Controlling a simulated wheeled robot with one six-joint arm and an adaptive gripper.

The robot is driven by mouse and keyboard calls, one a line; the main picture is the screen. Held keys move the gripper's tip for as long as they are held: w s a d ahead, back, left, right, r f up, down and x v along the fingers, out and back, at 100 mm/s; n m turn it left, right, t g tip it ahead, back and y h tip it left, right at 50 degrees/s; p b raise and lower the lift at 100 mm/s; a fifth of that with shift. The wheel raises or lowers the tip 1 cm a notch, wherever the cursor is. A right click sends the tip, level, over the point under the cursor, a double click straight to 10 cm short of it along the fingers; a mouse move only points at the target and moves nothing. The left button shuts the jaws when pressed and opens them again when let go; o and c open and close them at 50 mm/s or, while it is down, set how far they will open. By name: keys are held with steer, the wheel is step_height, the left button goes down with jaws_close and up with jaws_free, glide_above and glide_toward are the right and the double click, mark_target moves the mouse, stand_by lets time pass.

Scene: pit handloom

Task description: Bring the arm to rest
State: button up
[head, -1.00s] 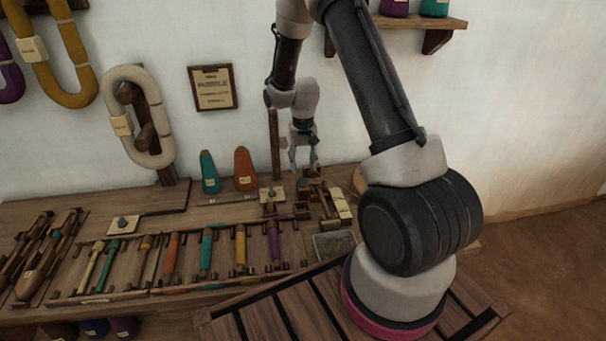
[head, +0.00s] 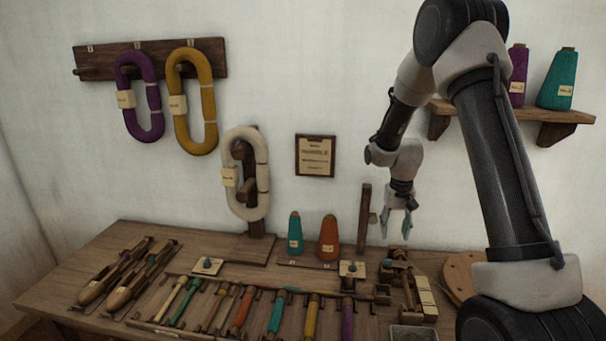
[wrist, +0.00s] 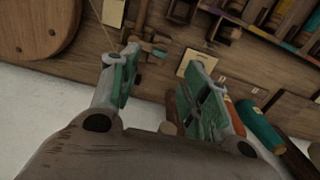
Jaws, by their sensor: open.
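My gripper (head: 398,222) hangs above the back right part of the wooden bench, close to the white wall. Its fingers point down, spread apart and empty. In the wrist view the two green-padded fingers (wrist: 165,95) stand wide apart with nothing between them. My arm is bent, rising from the lower right and folding over towards the wall. A small wooden winding device (head: 397,268) sits on the bench below the gripper, with a clear gap between them.
A wooden post (head: 364,218) stands just left of the gripper. Teal (head: 295,233) and orange (head: 328,238) cones stand further left. A wall shelf (head: 510,112) with purple and teal cones is behind my arm. A rack of coloured bobbins (head: 240,312) lies in front.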

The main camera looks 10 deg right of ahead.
steer(key=s+a+r+n+t, duration=0.1)
steer(key=s+r+n+t, duration=0.2)
steer(key=s+r, duration=2.3)
steer(key=s+t, duration=0.1)
steer(key=s, duration=0.3)
steer(key=shift+s+t, duration=0.15)
steer(key=shift+t, duration=0.25)
steer(key=shift+a+r, duration=0.1)
